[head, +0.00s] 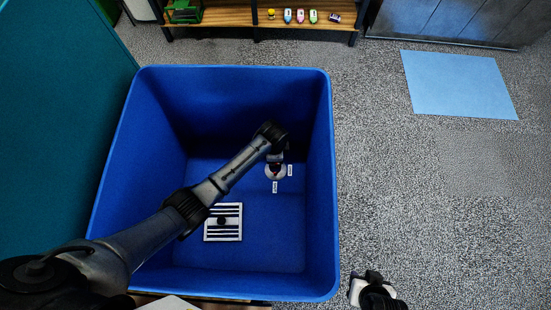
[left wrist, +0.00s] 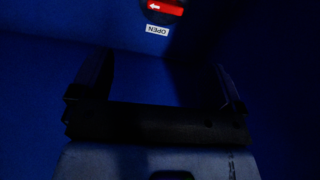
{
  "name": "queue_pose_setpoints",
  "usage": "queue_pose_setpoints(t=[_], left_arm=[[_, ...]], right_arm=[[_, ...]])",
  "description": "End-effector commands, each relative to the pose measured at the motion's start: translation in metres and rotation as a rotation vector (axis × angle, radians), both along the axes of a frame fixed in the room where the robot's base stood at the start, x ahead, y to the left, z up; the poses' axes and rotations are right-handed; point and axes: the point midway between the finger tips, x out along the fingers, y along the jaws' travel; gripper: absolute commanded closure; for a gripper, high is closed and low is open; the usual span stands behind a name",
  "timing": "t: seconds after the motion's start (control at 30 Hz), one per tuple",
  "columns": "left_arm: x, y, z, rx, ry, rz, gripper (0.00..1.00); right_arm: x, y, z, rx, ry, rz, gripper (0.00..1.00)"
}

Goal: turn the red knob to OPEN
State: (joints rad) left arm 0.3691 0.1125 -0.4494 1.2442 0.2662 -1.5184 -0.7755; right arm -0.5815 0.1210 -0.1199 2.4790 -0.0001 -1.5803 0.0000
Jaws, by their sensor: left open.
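The red knob (left wrist: 165,8) shows at the top edge of the left wrist view, partly cut off, on a dark round base. Its white arrow points left in that view. The white OPEN label (left wrist: 157,30) reads upside down below the knob, so the arrow does not point at it. In the head view the knob (head: 275,172) is a small round dial deep in the blue bin, partly covered by my arm. My left gripper (left wrist: 160,76) is open and empty, apart from the knob. My right gripper (head: 372,287) is at the bottom right; its fingers are unclear.
The blue bin (head: 328,200) has high walls around my left arm. Two white labels, one right (head: 290,170) and one below the dial (head: 275,187), lie near it. A striped black-and-white panel (head: 232,236) is on the bin floor.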

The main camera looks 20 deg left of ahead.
Motion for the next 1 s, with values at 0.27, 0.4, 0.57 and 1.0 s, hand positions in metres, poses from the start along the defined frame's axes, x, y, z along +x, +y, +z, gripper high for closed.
queue_pose_setpoints(t=[0.27, 0.4, 0.57, 1.0], left_arm=[[0.016, 0.004, -0.025, 0.019, 0.014, -0.045, 0.06], [0.016, 0.004, -0.041, 0.019, 0.016, -0.045, 0.06], [0.016, 0.004, -0.071, 0.019, 0.016, -0.044, 0.06], [0.016, 0.004, -0.142, 0.019, 0.014, -0.045, 0.06]], right_arm=[[0.0, 0.0, -0.025, -0.001, -0.001, 0.001, 0.57], [0.0, 0.0, -0.031, -0.001, -0.002, 0.001, 0.57], [0.001, 0.0, -0.045, -0.001, -0.004, 0.001, 0.57], [0.001, 0.001, -0.079, 0.002, -0.004, -0.001, 0.57]])
